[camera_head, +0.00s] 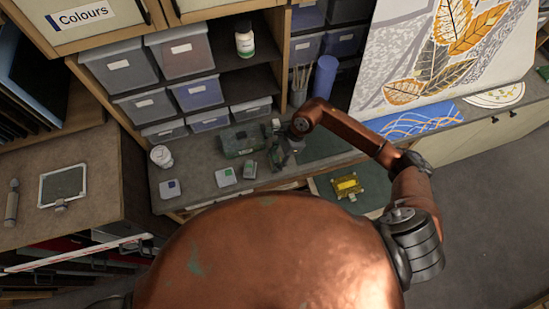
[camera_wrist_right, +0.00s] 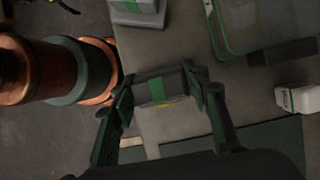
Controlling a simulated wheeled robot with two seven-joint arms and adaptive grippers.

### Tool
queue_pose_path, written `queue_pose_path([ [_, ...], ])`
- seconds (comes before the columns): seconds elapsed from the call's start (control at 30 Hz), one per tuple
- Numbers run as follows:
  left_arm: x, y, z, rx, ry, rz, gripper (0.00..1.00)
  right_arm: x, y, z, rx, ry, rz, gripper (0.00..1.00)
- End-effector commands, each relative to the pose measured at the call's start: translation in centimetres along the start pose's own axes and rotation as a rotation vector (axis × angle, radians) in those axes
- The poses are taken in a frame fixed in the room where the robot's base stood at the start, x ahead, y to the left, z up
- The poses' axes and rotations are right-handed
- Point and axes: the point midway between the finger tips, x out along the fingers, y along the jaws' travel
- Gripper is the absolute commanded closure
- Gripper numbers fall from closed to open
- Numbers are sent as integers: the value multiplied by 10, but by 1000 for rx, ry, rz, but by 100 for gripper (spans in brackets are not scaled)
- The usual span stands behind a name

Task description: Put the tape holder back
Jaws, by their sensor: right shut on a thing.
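My right gripper (camera_head: 280,152) is over the grey worktop, just right of a dark green box (camera_head: 238,143). In the right wrist view my right gripper (camera_wrist_right: 163,100) has its two dark green fingers closed on a small grey block with a green band (camera_wrist_right: 158,88), which looks like the tape holder. A little yellow shows at its lower edge. I cannot tell whether it touches the worktop. In the head view the arm and fingers mostly hide it. My left gripper is not in view.
A similar grey piece with a green stripe (camera_wrist_right: 138,8) lies nearby. Small pale blocks with green (camera_head: 226,177) and blue (camera_head: 170,188) tops sit left. A white jar (camera_head: 161,157) stands farther left. Grey bins (camera_head: 180,50) line the shelves behind. A yellow item (camera_head: 347,185) lies lower right.

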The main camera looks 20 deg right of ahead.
Motion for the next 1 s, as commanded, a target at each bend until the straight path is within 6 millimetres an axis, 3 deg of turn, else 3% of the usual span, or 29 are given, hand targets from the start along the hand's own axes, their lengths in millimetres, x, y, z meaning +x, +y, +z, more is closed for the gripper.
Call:
queue_pose_path([
  [0.27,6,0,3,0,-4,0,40,4,0,-1,-1,0,-1,84],
  [0.3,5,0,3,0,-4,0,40,3,0,-1,-1,0,0,55],
  [0.5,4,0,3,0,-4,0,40,2,0,-1,-1,-1,0,41],
  [0.87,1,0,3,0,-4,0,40,0,0,1,0,-1,0,40],
  [1.0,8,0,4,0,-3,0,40,-15,-2,-1,-4,1,-5,40],
])
